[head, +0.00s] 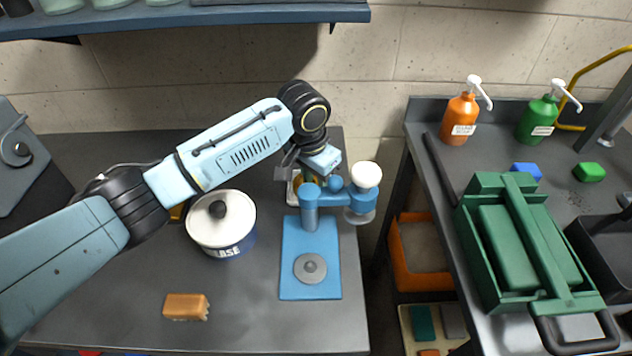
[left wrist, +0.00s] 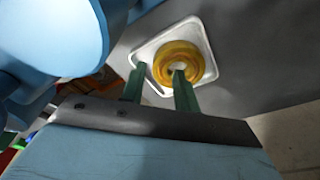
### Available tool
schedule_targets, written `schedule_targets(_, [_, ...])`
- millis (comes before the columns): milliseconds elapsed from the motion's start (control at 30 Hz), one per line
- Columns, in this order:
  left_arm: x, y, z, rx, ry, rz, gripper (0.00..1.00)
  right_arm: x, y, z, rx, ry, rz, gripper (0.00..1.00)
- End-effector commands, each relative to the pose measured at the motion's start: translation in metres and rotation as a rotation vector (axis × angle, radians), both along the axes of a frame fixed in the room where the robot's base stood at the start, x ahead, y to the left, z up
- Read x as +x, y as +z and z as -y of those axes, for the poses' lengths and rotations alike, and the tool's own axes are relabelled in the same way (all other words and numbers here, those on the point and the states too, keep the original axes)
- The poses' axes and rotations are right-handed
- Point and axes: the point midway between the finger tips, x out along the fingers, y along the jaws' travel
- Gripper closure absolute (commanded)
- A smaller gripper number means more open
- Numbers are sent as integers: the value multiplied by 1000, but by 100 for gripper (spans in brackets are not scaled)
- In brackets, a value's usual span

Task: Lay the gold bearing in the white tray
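The gold bearing (left wrist: 189,55) is a thick ring that appears to lie inside the small white tray (left wrist: 143,52), towards its right side in the left wrist view. My left gripper (left wrist: 159,72) has its two green fingers apart. One fingertip overlaps the bearing near its hole; the other is over the tray, left of the ring with a gap between. I cannot tell whether a finger touches the bearing. In the head view the white tray (head: 291,192) is mostly hidden behind the blue press and my left wrist. My right gripper is not in view.
The blue press (head: 310,240) stands just in front of the tray, close to my left wrist. A white-lidded grease pot (head: 222,225) and a brown brush (head: 186,306) are on the same table. A green toolbox (head: 525,245) is on the right bench. The table's front middle is clear.

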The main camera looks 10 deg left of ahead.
Motion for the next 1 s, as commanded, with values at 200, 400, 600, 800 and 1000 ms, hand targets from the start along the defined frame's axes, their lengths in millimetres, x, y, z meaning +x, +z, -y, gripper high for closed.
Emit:
schedule_targets(200, [-5,52,-4,-1,-1,4,69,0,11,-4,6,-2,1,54])
schedule_targets(400, [-10,85,-7,-1,0,2,69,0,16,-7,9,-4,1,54])
schedule_targets(600, [-12,99,-8,0,0,0,69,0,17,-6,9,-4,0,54])
schedule_targets(800, [-13,100,-8,0,1,-1,69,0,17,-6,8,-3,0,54])
schedule_targets(1000, [-13,100,-8,0,1,-1,69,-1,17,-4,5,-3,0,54])
